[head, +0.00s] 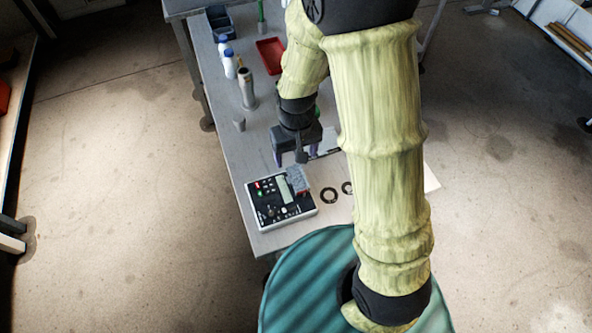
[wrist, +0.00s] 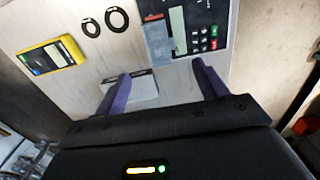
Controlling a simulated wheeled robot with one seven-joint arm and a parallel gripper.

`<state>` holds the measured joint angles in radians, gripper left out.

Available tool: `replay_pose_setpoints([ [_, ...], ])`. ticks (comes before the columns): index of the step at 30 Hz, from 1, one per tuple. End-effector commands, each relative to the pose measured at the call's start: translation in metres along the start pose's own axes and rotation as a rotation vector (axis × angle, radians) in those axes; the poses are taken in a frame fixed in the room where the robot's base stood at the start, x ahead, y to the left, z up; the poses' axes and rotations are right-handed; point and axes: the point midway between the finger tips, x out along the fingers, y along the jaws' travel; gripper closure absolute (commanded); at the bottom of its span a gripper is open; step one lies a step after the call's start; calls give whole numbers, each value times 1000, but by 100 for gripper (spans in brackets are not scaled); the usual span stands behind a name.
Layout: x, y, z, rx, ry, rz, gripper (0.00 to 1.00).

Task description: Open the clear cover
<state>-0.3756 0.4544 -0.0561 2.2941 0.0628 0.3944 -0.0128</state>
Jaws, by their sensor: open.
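My gripper (head: 296,158) is just beyond the box, pointing down. Its purple fingers (wrist: 161,68) are apart with nothing held between them.
Two black rings (wrist: 117,19) lie beside the box. A yellow-edged meter (wrist: 50,57) and a pale block (wrist: 143,90) are on the bench (head: 226,155). A metal cylinder (head: 246,90), white bottles (head: 229,67) and a red tray (head: 270,55) stand farther back.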

Motion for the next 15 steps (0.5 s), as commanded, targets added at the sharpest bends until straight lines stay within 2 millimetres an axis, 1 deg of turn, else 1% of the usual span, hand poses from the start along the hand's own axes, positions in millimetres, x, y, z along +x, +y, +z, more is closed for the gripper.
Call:
replay_pose_setpoints([
  [1, 8, 0, 1, 1, -6, 0, 28],
  [3, 18, 0, 1, 1, -5, 0, 28],
  [15, 72, 0, 1, 0, -4, 0, 28],
])
